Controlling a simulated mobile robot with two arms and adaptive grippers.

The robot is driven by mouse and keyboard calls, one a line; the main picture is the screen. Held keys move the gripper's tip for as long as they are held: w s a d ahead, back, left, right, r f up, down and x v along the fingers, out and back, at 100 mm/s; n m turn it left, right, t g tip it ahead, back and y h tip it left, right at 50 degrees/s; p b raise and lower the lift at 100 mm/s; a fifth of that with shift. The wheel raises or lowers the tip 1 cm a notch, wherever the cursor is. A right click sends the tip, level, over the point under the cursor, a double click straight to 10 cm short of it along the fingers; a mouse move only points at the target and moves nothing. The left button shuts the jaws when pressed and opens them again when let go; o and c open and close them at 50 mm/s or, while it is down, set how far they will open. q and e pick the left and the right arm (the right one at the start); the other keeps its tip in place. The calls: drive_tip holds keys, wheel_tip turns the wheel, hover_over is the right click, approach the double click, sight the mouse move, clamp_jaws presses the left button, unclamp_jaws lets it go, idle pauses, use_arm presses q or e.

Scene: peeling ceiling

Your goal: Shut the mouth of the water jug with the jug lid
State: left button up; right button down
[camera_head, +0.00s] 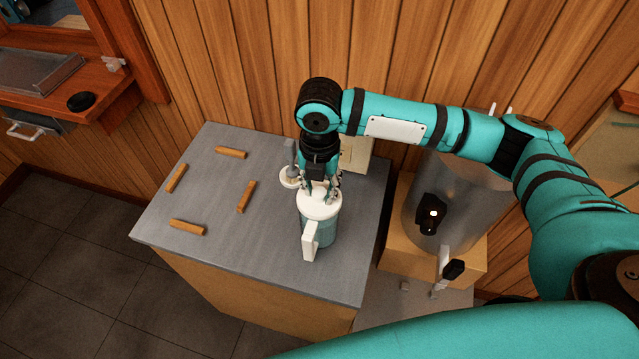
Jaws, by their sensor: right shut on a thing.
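The water jug (326,233) stands upright near the right side of the grey-topped table. It has a clear bluish body and a white handle (310,241) facing the front. The white jug lid (320,205) is at the jug's mouth. My right gripper (319,194) points down from above, shut on the lid. The gripper hides part of the lid, and I cannot tell whether the lid is fully seated. My left gripper is not in view.
Several wooden sticks (246,196) lie on the left of the table (220,235). A small white round thing with a grey stem (290,177) and a cream box (356,154) stand behind the jug.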

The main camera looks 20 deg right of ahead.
drive_tip(key=shift+f, duration=0.35)
idle(0.3)
drive_tip(key=c, duration=0.9)
unclamp_jaws()
drive_tip(key=shift+f, duration=0.1)
wheel_tip(320, 180, up, 16)
drive_tip(key=p, duration=0.2)
drive_tip(key=shift+p, duration=0.3)
